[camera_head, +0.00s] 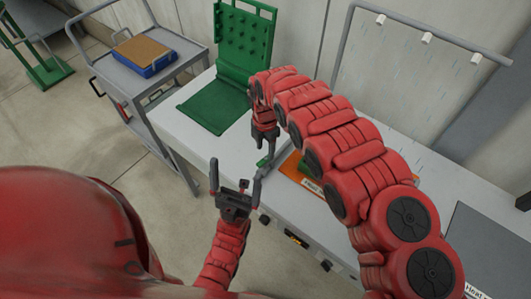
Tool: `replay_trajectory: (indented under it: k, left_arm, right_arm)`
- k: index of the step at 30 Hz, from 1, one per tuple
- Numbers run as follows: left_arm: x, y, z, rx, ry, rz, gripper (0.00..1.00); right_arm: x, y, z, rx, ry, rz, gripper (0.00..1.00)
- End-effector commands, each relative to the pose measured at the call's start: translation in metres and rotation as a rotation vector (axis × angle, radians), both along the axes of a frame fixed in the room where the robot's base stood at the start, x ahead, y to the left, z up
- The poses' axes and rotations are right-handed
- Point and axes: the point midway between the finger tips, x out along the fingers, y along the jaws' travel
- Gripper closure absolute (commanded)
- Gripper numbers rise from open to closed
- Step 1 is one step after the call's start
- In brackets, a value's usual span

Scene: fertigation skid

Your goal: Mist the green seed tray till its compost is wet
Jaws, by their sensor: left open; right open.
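A small part of something green (304,166) shows on an orange panel (292,178) on the bench, mostly behind my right arm. I cannot tell if it is the green seed tray, and no compost shows there. Pale blue streaks fall below a pipe with white nozzles (426,38) over the bench. A small green-tipped handle (263,162) is at the bench's front, just below my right gripper (266,148). The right gripper points down and is open; contact is unclear. My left gripper (236,178) is open and empty, in front of the bench edge.
A green pegged board (246,38) and flat green sheet (213,103) are at the bench's left end. A grey trolley (186,48) carries a blue tray with brown contents (145,55). Another green stand (38,70) is far left. Floor between is clear.

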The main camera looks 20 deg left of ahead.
Motion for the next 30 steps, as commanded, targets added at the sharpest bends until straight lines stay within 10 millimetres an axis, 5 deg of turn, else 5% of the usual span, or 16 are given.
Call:
replay_trajectory:
  k: [9,22,30]
  left_arm:
    - [0.000,0.000,0.010,0.000,0.000,0.000,0.00]
    - [0.000,0.000,0.010,0.000,0.000,0.000,0.00]
    - [0.000,0.000,0.010,0.000,0.000,0.000,0.00]
  right_arm:
    - [-0.001,0.000,-0.036,-0.002,0.003,0.001,0.47]
    - [0.000,-0.001,-0.042,-0.003,-0.001,-0.001,0.47]
    - [0.000,-0.001,-0.042,-0.002,0.000,-0.001,0.94]
